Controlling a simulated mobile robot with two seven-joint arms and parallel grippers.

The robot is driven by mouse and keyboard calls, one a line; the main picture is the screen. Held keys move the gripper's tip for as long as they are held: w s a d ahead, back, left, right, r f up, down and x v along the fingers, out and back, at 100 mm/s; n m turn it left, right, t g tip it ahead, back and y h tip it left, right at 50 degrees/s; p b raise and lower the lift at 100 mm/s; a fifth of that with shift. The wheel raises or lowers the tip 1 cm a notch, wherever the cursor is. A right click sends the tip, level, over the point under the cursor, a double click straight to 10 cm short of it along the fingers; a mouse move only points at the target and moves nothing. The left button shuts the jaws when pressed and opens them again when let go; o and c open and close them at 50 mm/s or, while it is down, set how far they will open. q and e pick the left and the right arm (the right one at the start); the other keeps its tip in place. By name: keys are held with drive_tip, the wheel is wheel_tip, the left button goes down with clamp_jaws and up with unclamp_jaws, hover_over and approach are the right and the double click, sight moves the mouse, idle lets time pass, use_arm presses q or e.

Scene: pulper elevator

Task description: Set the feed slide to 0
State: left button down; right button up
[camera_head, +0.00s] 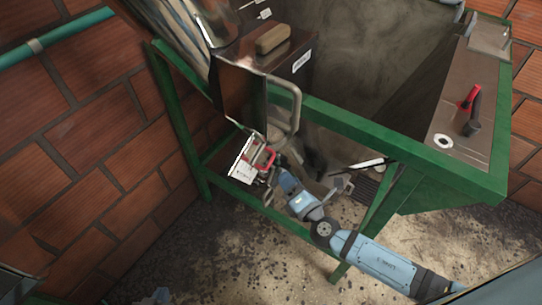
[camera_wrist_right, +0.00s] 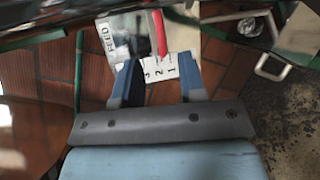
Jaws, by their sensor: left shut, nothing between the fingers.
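The feed slide's red handle (camera_head: 268,158) sits beside its white plate (camera_head: 242,165) on the machine's green frame. In the right wrist view the red handle (camera_wrist_right: 160,32) stands at the scale (camera_wrist_right: 157,70), near the marks 1 and 2. The marks 3, 2 and 1 show; no 0 is visible. The FEED label (camera_wrist_right: 107,38) is at the left. My right gripper (camera_wrist_right: 157,75) has its blue fingers apart at the scale, with the handle beyond the gap, not clamped. Only a small part of my left gripper (camera_head: 155,297) shows at the bottom edge, shut and empty.
A bent metal handle (camera_head: 290,100) stands close above the slide. The green frame (camera_head: 385,140) runs past my right arm. A panel with a red lever (camera_head: 468,98) is at the right. A brick wall (camera_head: 80,140) bounds the left; the dirty floor (camera_head: 230,250) is clear.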

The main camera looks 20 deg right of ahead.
sight(272, 157)
drive_tip(key=p+x, duration=0.1)
drive_tip(key=x, duration=0.8)
drive_tip(key=shift+w+a, duration=0.1)
drive_tip(key=shift+w, duration=0.1)
clamp_jaws()
drive_tip(key=shift+f, duration=0.1)
